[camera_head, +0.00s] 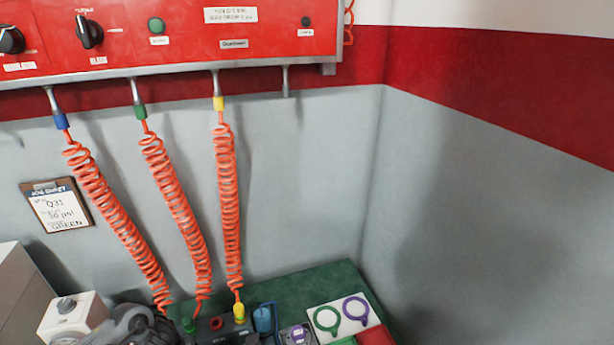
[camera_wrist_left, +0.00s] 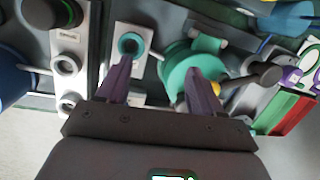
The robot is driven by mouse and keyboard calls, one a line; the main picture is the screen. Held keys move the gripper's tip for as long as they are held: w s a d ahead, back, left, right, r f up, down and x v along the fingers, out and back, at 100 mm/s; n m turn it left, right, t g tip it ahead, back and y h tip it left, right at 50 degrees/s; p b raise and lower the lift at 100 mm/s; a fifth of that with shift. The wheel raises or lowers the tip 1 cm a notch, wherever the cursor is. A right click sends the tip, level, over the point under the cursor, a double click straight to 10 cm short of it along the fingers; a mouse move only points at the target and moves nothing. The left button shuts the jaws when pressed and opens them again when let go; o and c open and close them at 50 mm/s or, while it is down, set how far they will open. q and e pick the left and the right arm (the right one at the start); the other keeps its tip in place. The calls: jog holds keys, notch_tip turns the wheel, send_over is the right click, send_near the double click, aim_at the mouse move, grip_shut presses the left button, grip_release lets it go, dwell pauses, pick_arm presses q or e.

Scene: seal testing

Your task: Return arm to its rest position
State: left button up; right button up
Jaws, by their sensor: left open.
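My left gripper (camera_wrist_left: 158,76) is in the left wrist view, with its two purple fingers apart and nothing seen between their tips. It is above the bench fittings. A white plate with a teal ring (camera_wrist_left: 131,46) lies near the left finger. A teal-green round part (camera_wrist_left: 190,68) lies near the right finger. I cannot tell the height of the fingers above these things. My right gripper is in neither view.
Orange coiled hoses (camera_head: 228,190) hang from the red panel (camera_head: 180,35) to the bench. A green bench mat (camera_head: 290,284) bears a white ring board (camera_head: 320,304) and a red block (camera_head: 375,337). A grey box (camera_head: 22,295) and white knob unit (camera_head: 70,318) stand lower left.

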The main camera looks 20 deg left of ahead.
pick_arm(q)
jog(key=s+d+r+n+t+y, duration=0.2)
jog(key=s+d+n+t, duration=0.25)
jog(key=d+n, duration=0.2)
jog(key=s+r+n+g+y, duration=0.1)
jog(key=s+r+n+y, duration=0.1)
jog(key=s+r+n, duration=0.4)
jog(key=s+r+n+g+y, duration=0.1)
jog(key=s+r+n, duration=0.3)
jog(key=s+n, duration=0.4)
jog(key=s+d+f+n+g+h, duration=0.1)
jog(key=d+f+n+h, duration=0.15)
jog(key=d, duration=0.55)
jog(key=s+d+f+n+h, duration=0.2)
jog(key=d+n+h, duration=0.1)
jog(key=d, duration=0.5)
notch_tip(320, 180, up, 36)
jog(key=p, duration=3.5)
jog(key=shift+w+a+f, duration=0.2)
jog(key=shift+a, duration=0.1)
jog(key=shift+c, duration=0.3)
